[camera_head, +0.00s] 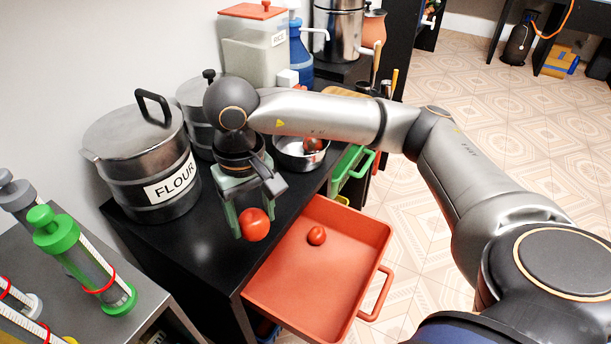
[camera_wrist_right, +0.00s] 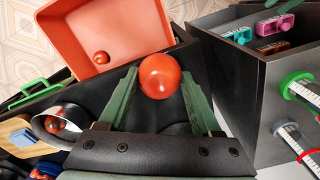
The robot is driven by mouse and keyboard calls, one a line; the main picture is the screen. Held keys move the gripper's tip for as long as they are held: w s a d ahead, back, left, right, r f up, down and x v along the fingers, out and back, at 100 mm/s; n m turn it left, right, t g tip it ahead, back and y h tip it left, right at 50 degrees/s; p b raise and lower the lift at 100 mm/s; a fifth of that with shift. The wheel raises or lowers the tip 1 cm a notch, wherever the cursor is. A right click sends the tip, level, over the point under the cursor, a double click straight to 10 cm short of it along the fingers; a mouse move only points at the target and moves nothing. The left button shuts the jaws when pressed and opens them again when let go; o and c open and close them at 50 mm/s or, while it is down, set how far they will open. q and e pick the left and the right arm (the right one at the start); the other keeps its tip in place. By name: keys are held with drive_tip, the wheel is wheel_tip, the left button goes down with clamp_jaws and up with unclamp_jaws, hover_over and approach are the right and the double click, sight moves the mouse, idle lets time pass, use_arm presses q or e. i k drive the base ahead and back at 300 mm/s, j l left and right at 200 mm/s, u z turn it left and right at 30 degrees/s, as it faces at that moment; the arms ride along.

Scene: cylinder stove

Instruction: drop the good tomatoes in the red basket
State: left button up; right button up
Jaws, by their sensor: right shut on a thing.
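My right gripper (camera_head: 246,220) is shut on a smooth red tomato (camera_head: 253,225), held over the black counter beside the red basket. The wrist view shows this tomato (camera_wrist_right: 160,76) between the green fingertips. The red basket (camera_head: 290,287) juts out at the counter's front edge. One red tomato (camera_head: 316,236) lies in it, and the basket also shows in the wrist view (camera_wrist_right: 135,35). A metal bowl (camera_head: 290,160) behind the gripper holds a red tomato (camera_head: 313,145) with darker patches. The bowl's inside is partly hidden in the head view. My left gripper is out of view.
A FLOUR pot (camera_head: 140,165) stands left of my gripper, with another lidded pot behind it. A green basket (camera_head: 352,168) sits beyond the red one. A grey surface with syringe-like tubes (camera_head: 85,260) is at the left. The black counter (camera_head: 185,245) is bare in front.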

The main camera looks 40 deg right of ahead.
sight(356, 284)
drive_tip(key=k+l+u, duration=0.1)
drive_tip(key=l, duration=0.3)
drive_tip(key=k+l+u, duration=0.15)
drive_tip(key=l, duration=0.25)
drive_tip(key=k+l+u, duration=0.1)
drive_tip(key=l, duration=0.3)
drive_tip(key=k+l+u, duration=0.1)
drive_tip(key=l, duration=0.25)
drive_tip(key=k+l+u, duration=0.15)
drive_tip(key=k+l, duration=0.1)
drive_tip(key=l, duration=0.1)
